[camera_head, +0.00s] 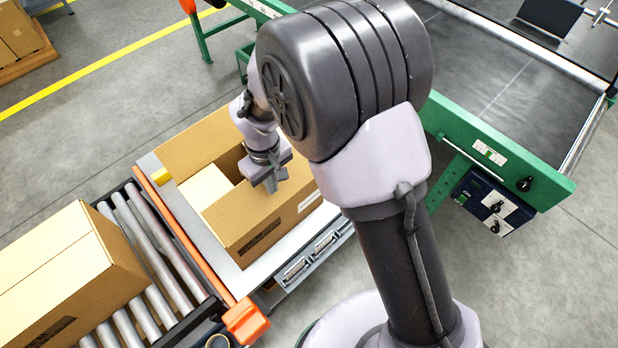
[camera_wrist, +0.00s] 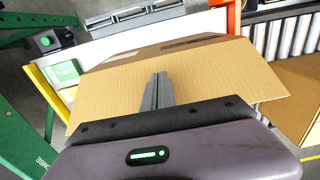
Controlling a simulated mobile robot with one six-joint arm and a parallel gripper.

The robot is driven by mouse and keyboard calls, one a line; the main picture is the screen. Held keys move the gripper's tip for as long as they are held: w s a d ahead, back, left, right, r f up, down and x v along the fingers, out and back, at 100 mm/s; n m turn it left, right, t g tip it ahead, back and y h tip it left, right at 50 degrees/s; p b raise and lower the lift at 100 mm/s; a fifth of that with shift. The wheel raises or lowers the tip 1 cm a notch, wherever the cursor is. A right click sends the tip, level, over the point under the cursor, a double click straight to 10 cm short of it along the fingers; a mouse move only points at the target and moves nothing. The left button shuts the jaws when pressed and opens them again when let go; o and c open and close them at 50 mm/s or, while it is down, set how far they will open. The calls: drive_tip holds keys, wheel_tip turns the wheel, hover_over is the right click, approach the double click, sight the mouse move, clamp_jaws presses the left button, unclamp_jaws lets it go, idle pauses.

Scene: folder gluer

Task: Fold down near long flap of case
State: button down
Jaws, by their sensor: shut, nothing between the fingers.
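The case (camera_head: 285,222) is a brown open-topped carton on a light table, with dark print on its near side. One tall flap (camera_head: 190,143) stands up at its far side. A pale short flap (camera_head: 206,192) lies inward at the left end. My gripper (camera_head: 272,184) is over the opening, close to the near side, its fingers shut and empty. In the wrist view, the shut fingers (camera_wrist: 157,82) are in front of a broad cardboard panel (camera_wrist: 215,80), which looks like the near long flap. I cannot tell whether they touch it. My arm hides the case's right end.
Another carton (camera_head: 65,275) sits on the roller conveyor (camera_head: 150,255) at left. An orange rail (camera_head: 185,235) edges the table (camera_head: 232,275). A green-framed machine (camera_head: 510,165) stands at right.

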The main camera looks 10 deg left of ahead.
drive_tip(key=shift+w+a+f, duration=0.25)
drive_tip(key=shift+w+a, duration=0.2)
drive_tip(key=shift+a, duration=0.1)
drive_tip(key=shift+w+a+f, duration=0.25)
drive_tip(key=shift+w+a, duration=0.2)
drive_tip(key=shift+a, duration=0.1)
drive_tip(key=w+a+f+b, duration=0.1)
drive_tip(key=w+a+f, duration=0.1)
drive_tip(key=f, duration=0.1)
drive_tip(key=shift+w+a+f+b, duration=0.1)
drive_tip(key=shift+a+f+b, duration=0.15)
drive_tip(key=shift+b, duration=0.1)
drive_tip(key=shift+r, duration=0.1)
wheel_tip(320, 180, up, 9)
drive_tip(key=p, duration=0.6)
